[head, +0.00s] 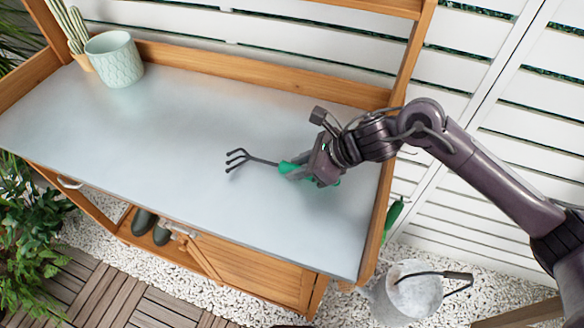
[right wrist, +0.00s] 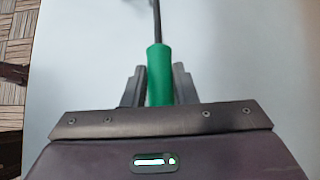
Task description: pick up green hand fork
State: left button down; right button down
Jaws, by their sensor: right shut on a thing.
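The green hand fork has a green handle (head: 289,168) and dark tines (head: 237,160) that point left in the head view. It is at the right part of the grey bench top. My right gripper (head: 301,170) is shut around the green handle. In the right wrist view the handle (right wrist: 160,72) stands between the two fingers (right wrist: 159,88), with the dark shaft running away from me. I cannot tell whether the fork touches the bench top or is slightly above it. My left gripper is not in view.
The grey bench top (head: 180,125) is mostly clear. A pale green pot (head: 114,60) and a cactus (head: 70,27) stand at its back left corner. A wooden rail (head: 250,72) and right post (head: 408,55) border it. A bucket (head: 410,292) stands on gravel at lower right.

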jog(key=shift+r, duration=0.1)
jog(key=shift+r, duration=0.4)
notch_tip(320, 180, up, 19)
jog(key=b, duration=0.1)
jog(key=shift+b, duration=0.35)
